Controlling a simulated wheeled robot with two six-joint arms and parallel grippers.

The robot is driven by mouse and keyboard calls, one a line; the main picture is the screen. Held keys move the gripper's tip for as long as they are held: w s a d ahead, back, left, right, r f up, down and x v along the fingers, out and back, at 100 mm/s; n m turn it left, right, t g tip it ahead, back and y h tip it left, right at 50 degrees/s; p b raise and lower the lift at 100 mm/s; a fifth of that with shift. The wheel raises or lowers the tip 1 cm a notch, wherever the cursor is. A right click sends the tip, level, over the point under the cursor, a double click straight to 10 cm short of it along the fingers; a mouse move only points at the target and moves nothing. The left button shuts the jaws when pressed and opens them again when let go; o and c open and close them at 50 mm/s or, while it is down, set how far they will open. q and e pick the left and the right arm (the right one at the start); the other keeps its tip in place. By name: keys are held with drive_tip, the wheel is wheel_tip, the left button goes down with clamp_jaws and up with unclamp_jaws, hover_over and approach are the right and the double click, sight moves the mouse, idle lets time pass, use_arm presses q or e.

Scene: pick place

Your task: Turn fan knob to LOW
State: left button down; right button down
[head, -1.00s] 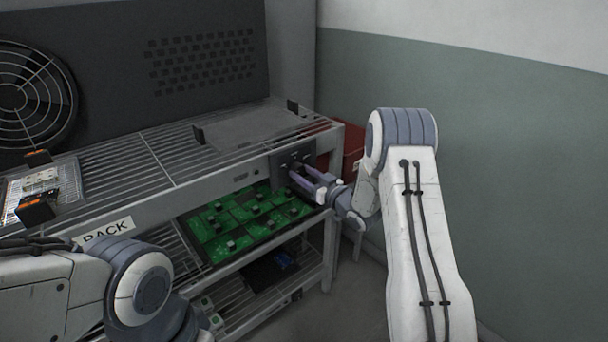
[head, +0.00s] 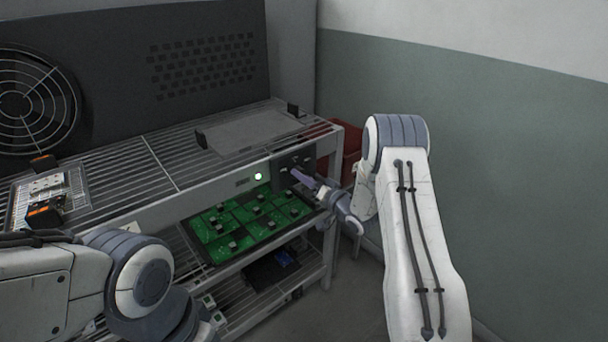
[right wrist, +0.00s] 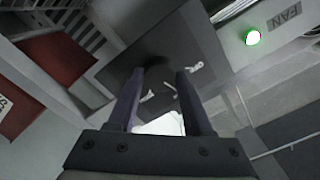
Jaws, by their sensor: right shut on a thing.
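The dark fan control panel (head: 286,163) is on the front of the upper shelf at its right end; it also shows in the right wrist view (right wrist: 205,45). My right gripper (head: 297,173) reaches it from the right. In the right wrist view its two purple fingers (right wrist: 158,76) are shut on the dark fan knob (right wrist: 158,66), which is mostly shadowed. Small white marks lie around the knob, too small to read, so its setting cannot be told. A green-white light (head: 258,176) is lit beside the FAN label (right wrist: 285,18). My left gripper is not visible.
A large fan grille (head: 35,100) is at the back left. Green circuit boards (head: 250,218) lie on the shelf below the panel. A red bin (head: 350,145) stands behind the shelf's right end. The wall is at right.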

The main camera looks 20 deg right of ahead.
drive_tip(key=shift+d+m+p, duration=0.1)
drive_tip(key=shift+m+p, duration=0.5)
drive_tip(key=shift+m, duration=1.1)
drive_tip(key=shift+c, duration=1.6)
unclamp_jaws()
drive_tip(key=v, duration=1)
drive_tip(key=shift+s, duration=0.25)
